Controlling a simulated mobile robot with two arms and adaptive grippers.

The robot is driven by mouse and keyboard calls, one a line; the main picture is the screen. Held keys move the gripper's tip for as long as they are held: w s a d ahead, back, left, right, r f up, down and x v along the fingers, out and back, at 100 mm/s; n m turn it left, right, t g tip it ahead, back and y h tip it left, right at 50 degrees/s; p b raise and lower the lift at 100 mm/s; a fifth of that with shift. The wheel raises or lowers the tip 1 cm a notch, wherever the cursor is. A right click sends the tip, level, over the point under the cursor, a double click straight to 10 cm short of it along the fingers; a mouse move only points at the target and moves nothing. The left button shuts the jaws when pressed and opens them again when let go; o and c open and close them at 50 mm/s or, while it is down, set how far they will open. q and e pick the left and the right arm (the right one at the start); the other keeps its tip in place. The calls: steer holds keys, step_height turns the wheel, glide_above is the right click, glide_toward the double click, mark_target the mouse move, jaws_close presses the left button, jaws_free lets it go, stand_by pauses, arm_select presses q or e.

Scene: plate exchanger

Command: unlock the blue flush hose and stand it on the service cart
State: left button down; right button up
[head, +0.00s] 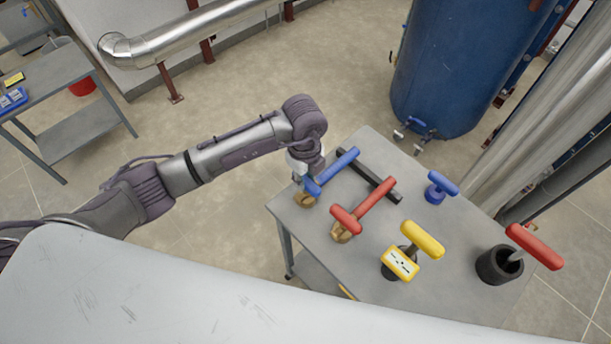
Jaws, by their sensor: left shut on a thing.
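A blue T-shaped piece with a brass end (337,167) lies on a grey metal table (300,228), near its left corner. My left gripper (308,180) comes down over its brass-end side and is shut on it; the fingers are partly hidden by the wrist. I cannot tell whether the piece is locked. A second, smaller blue T-handled piece (443,183) stands upright toward the table's right side. No long hose shows. A grey two-tier stand (86,73), perhaps the cart, is at the upper left. My right gripper is not in view.
A red T-shaped piece (371,205), a dark bar (380,187), a yellow-handled piece with a label (423,239) and a red handle in a black cup (535,246) crowd the table. A blue tank (450,60) stands behind. Open floor lies between stand and table.

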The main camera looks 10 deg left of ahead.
arm_select(q)
steer(key=c, duration=0.8)
jaws_free()
steer(key=shift+c, duration=0.2)
steer(key=shift+r, duration=0.1)
